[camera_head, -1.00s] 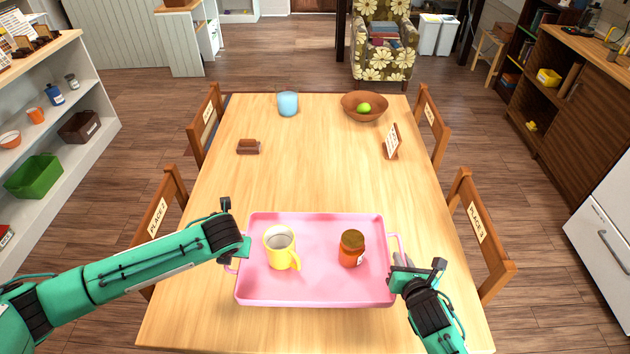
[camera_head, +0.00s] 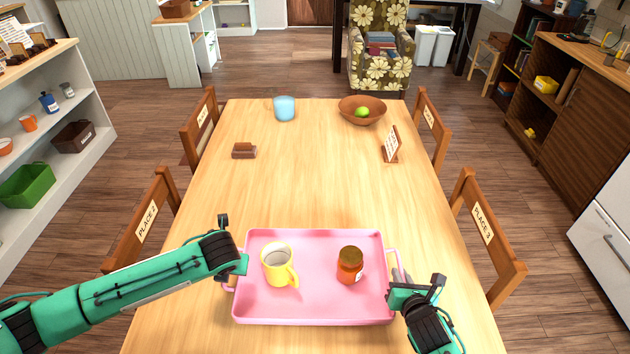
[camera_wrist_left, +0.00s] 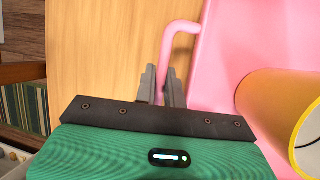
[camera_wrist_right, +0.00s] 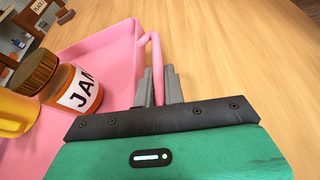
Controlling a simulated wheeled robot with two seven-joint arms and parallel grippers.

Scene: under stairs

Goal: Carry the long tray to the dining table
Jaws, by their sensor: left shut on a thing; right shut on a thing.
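The long pink tray (camera_head: 315,312) is over the near end of the wooden dining table (camera_head: 300,185); I cannot tell whether it touches the top. On it stand a yellow mug (camera_head: 279,266) at the left and an orange jam jar (camera_head: 350,266) with a brown lid at the right, both upright. My left gripper (camera_wrist_left: 161,85) is shut on the tray's left handle (camera_wrist_left: 180,30). My right gripper (camera_wrist_right: 158,86) is shut on the tray's right handle (camera_wrist_right: 155,50). The jar's label shows in the right wrist view (camera_wrist_right: 80,88).
On the table's far part are a blue cup (camera_head: 284,108), a brown bowl (camera_head: 362,111) with a green fruit, a small brown block (camera_head: 244,151) and a standing sign (camera_head: 391,145). Chairs line both sides, including one at the near right (camera_head: 486,240). The table's middle is clear.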

